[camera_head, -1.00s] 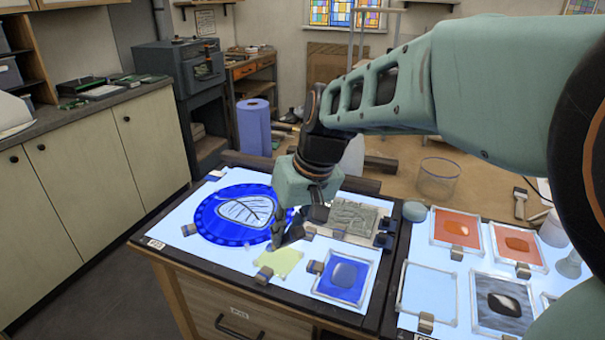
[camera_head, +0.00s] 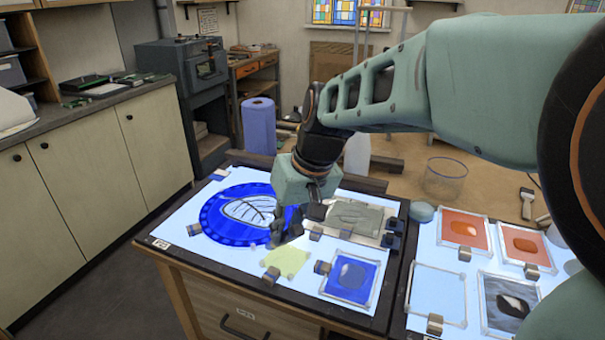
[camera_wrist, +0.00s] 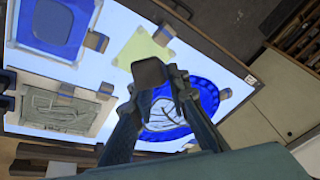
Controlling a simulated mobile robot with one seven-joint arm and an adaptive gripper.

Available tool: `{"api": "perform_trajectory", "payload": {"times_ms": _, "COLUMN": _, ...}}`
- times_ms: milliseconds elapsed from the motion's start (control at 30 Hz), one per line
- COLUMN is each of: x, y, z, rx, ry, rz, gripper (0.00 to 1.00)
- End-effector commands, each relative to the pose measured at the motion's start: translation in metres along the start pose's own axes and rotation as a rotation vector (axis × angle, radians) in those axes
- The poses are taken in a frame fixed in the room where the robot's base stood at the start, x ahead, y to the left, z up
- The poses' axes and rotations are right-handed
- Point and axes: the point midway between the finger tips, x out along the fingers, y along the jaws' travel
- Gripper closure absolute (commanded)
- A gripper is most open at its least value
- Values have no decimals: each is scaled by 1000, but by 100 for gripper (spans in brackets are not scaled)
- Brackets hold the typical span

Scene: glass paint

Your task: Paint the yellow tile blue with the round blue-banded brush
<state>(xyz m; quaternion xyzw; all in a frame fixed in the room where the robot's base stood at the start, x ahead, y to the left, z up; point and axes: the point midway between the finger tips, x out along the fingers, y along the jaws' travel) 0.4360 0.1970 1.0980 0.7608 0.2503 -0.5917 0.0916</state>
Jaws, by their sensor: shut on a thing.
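The yellow tile (camera_head: 287,262) is pale yellow and lies on the lit white table top, with small blocks at its edges. It also shows in the wrist view (camera_wrist: 138,50). My gripper (camera_head: 280,238) is just behind and left of the tile, pointing down, partly over the near-right edge of the blue disc. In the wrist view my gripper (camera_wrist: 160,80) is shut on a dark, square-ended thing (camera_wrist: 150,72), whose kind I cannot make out. No blue band or bristles can be told there, so I cannot identify the round blue-banded brush.
A blue disc (camera_head: 215,222) with a leaf picture lies left. A blue tile (camera_head: 350,278) sits right of the yellow one. A grey relief plate (camera_head: 358,217) lies behind it. Framed tiles (camera_head: 465,229) fill the second lit panel. A flat brush (camera_head: 527,200) lies far right.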

Motion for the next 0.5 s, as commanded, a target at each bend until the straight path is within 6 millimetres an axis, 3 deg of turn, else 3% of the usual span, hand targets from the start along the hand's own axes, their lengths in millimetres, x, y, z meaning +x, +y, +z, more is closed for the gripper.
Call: {"api": "perform_trajectory", "payload": {"times_ms": 500, "x": 4, "y": 1, "z": 2, "rx": 1, "ry": 0, "rz": 0, "gripper": 100}}
